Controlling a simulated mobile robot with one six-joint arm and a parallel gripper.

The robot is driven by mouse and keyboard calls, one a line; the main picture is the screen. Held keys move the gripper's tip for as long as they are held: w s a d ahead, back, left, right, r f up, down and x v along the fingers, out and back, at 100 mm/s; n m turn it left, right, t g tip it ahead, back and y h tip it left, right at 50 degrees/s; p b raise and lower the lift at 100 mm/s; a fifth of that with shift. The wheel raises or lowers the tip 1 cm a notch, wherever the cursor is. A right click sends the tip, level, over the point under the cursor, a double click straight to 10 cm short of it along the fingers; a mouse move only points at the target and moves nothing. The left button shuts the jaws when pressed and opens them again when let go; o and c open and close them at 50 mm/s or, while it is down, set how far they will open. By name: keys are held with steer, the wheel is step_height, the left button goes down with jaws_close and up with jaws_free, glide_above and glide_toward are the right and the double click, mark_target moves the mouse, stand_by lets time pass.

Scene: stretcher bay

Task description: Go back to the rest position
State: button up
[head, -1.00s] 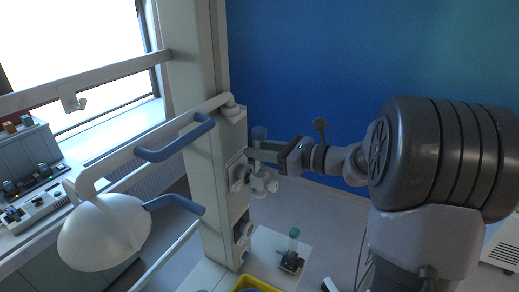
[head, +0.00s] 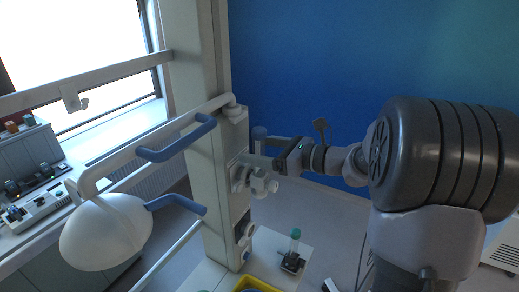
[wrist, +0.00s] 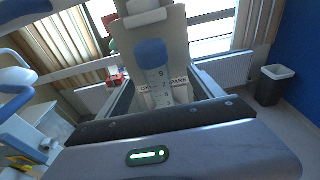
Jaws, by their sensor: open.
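My gripper (head: 258,161) is at the upright white column (head: 207,130), its fingers reaching left to a flowmeter with a blue-grey cap (head: 259,132) and white knobs. In the wrist view my gripper (wrist: 165,88) is open, one finger on each side of the flowmeter's clear scale tube (wrist: 158,80) with its blue cap (wrist: 151,52). Whether either finger touches the tube cannot be told. My gripper body hides the lower part of the flowmeter in the wrist view.
A lamp-like white dome (head: 105,232) and blue handles (head: 176,140) stand left of the column. The floor before the blue wall (head: 310,70) looks clear.

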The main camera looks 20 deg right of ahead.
steer(key=r+v, duration=0.1)
steer(key=v, duration=0.6)
steer(key=shift+s, duration=0.25)
stand_by(0.6)
steer(key=shift+d, duration=0.1)
